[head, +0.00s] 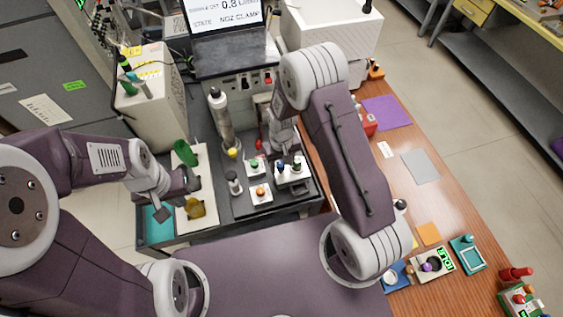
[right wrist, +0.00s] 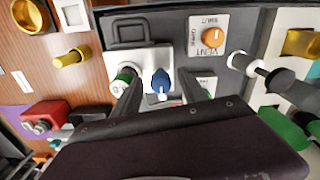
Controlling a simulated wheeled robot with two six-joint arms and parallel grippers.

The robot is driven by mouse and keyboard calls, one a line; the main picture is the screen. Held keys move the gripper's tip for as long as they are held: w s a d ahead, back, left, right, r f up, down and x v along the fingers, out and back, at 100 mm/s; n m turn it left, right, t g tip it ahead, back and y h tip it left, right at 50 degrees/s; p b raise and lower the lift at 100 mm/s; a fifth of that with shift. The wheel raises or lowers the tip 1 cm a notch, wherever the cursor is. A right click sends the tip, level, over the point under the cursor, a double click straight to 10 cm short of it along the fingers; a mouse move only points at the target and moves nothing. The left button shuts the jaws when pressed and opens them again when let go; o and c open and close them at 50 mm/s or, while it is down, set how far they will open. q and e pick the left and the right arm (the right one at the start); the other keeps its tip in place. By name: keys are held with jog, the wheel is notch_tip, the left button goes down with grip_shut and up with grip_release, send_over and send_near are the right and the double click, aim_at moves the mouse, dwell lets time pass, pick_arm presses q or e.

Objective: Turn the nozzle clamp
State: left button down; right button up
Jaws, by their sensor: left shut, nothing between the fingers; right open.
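A white block (head: 291,174) on the dark panel carries a blue pointer knob (head: 279,165) and a green-topped knob (head: 297,162). In the right wrist view the blue knob (right wrist: 161,84) shows a white pointer. Which part is the nozzle clamp is not marked legibly. My right gripper (right wrist: 164,96) is open, its fingers to either side of the blue knob in that view; contact cannot be told. Its left finger partly covers the green knob (right wrist: 124,84). In the head view my right arm hides most of that gripper. My left gripper (head: 187,184) is shut and empty, above the cream board.
An orange vent knob (right wrist: 212,38) and a black-and-white plunger (right wrist: 245,65) stand close to the block. A tall grey cylinder (head: 222,120) stands behind. The wooden bench (head: 400,190) at right holds small fixtures.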

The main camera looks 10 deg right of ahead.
jog(key=shift+w+a, duration=0.1)
jog(key=shift+w, duration=0.05)
jog(key=shift+w+f, duration=0.1)
jog(key=shift+w, duration=0.05)
jog(key=c, duration=0.3)
jog(key=shift+w, duration=0.15)
jog(key=c, duration=0.6)
grip_shut()
pick_arm(q)
jog(key=shift+w+f, duration=0.15)
jog(key=shift+w, duration=0.25)
